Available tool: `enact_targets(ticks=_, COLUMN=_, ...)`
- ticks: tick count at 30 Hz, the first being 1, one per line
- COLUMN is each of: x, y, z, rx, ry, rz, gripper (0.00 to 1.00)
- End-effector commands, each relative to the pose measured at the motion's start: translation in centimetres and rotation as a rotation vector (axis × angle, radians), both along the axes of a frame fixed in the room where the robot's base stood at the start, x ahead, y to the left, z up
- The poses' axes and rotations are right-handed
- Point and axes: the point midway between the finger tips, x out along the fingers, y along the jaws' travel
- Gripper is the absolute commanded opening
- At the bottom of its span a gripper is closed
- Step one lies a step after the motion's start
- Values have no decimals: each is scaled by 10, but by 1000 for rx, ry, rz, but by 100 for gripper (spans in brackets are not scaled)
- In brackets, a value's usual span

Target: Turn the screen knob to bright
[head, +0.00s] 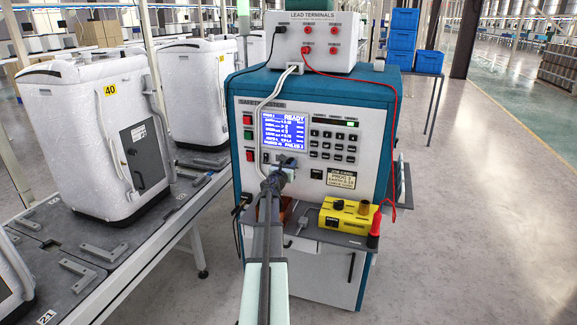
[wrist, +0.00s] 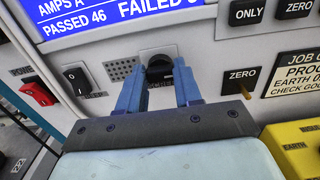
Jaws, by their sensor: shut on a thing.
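The screen knob (wrist: 159,68) is a small round black knob on a light plate, just below the screen. My gripper (wrist: 160,84) has its two blue fingers on either side of the knob and is shut on it. A label under the knob is mostly hidden by the fingers, so its setting cannot be read. The blue screen (head: 284,132) is lit with white text, including READY. Its lower edge also shows in the wrist view (wrist: 110,12). In the head view my gripper (head: 277,178) covers the knob.
A red switch (wrist: 38,91) and a black rocker switch (wrist: 77,79) sit left of the knob. A ZERO button (wrist: 240,79) is at the right. A yellow box (head: 345,216) stands on the shelf below. Red and white leads hang down the tester's front.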

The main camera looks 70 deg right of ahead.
Motion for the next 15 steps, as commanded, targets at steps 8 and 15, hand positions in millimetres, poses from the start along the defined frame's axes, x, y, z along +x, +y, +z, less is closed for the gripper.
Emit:
enact_targets(ticks=8, x=0, y=0, z=0, rx=0, ry=-8, rz=0, gripper=4)
enact_targets(ticks=15, x=0, y=0, z=0, rx=0, ry=-87, rz=0, gripper=4)
